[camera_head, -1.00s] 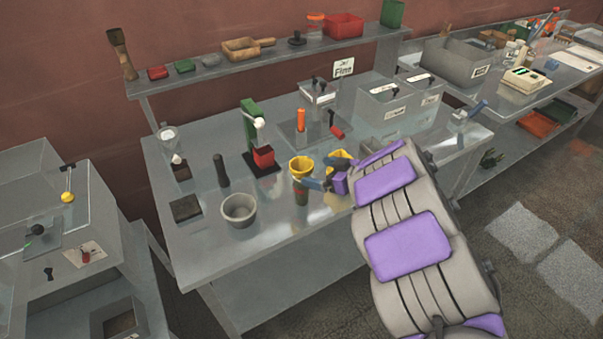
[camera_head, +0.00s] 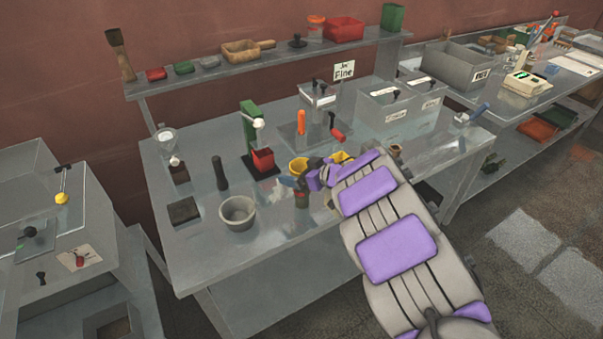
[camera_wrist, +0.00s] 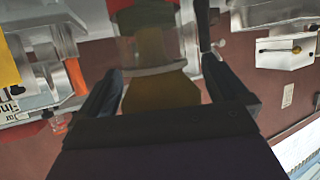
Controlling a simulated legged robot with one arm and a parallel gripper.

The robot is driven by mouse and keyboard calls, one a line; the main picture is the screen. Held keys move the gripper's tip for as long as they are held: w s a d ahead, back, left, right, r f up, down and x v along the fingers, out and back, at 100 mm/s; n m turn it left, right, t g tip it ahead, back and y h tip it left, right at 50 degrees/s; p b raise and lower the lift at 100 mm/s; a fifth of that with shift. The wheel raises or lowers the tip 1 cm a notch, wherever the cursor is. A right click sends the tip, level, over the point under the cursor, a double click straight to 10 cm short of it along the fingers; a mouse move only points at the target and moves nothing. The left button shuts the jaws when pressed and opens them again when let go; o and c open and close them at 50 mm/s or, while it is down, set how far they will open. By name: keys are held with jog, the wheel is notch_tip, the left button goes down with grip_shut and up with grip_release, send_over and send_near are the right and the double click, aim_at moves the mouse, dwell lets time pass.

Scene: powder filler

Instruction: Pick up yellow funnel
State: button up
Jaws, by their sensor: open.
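The yellow funnel (camera_head: 298,165) sits upright on a dark green jar (camera_head: 301,198) on the near table, in the head view. My gripper (camera_head: 291,183) is at the funnel, just below its rim, and partly hides it. In the wrist view the funnel, dark and olive in shade (camera_wrist: 160,92), shows between the two fingers of my gripper (camera_wrist: 158,72), with a see-through part and the green and red jar beyond. The fingers stand apart on either side. Whether they touch it I cannot tell. A second yellow piece (camera_head: 341,157) is partly hidden behind my arm.
A grey bowl (camera_head: 238,213) stands to the left. A green press with a red cup (camera_head: 262,159) is close behind the funnel. Grey boxes (camera_head: 395,108) stand at the back right.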

jog(key=shift+c, duration=0.5)
jog(key=c, duration=0.9)
jog(key=shift+r, duration=0.15)
